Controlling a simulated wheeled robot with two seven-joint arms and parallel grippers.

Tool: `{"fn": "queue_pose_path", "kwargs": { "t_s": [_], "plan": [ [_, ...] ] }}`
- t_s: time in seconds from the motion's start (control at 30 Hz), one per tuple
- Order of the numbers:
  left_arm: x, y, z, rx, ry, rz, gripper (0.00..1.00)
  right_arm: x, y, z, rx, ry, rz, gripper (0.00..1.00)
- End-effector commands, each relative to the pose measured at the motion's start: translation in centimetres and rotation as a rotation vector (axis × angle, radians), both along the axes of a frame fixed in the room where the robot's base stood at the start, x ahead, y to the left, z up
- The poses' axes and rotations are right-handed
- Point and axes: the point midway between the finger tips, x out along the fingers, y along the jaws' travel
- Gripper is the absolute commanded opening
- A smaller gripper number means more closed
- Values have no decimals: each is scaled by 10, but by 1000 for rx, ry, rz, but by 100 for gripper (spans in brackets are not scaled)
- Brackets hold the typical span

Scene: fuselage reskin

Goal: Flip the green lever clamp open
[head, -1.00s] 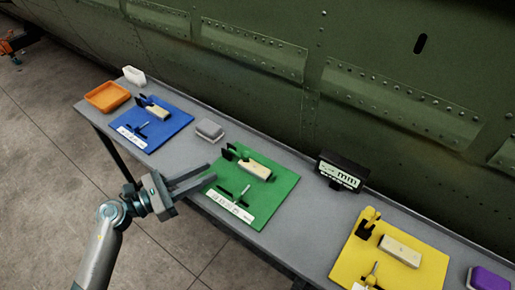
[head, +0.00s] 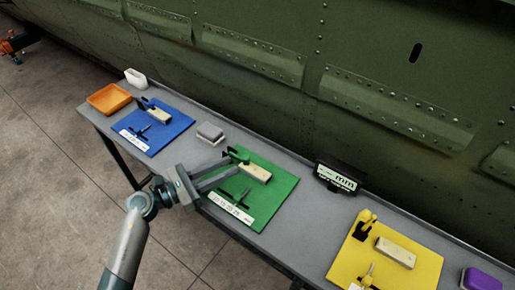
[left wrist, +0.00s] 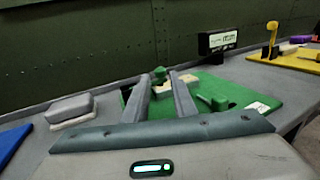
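The green board (head: 275,200) lies on the bench and carries the green lever clamp (head: 236,155), a pale block (head: 255,171) and a small dark fixture near its label. My left gripper (head: 233,170) reaches over the board's left edge with its fingers close to the clamp. In the left wrist view its two fingers (left wrist: 161,84) are apart with nothing held. A green knob of the clamp (left wrist: 159,73) shows between and just beyond the fingertips; I cannot tell if they touch. A second green handle (left wrist: 218,103) stands right of the fingers. My right gripper is not in view.
A blue board (head: 155,132) and orange tray (head: 108,99) lie to the left, with a grey box (head: 210,134) between the boards. A black display (head: 337,176) stands behind, and a yellow board (head: 388,255) is at right. The green riveted fuselage (head: 300,60) rises behind the bench.

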Motion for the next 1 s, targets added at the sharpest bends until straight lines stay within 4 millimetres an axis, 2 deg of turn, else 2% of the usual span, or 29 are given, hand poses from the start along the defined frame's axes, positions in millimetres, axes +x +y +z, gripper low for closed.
{"fn": "queue_pose_path", "kwargs": {
  "t_s": [0.03, 0.3, 0.53, 0.73, 1.0],
  "plan": [
    [5, -9, 4, -5, 2, 0, 25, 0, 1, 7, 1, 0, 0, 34],
    [31, -51, 4, -3, 2, -1, 25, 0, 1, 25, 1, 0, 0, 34],
    [49, -80, 3, -4, 2, 0, 25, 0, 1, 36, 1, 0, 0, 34],
    [57, -93, 0, -1, 2, 0, 25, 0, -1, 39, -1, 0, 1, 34],
    [58, -95, -1, 1, 1, 0, 25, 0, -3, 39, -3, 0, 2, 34]
  ]
}}
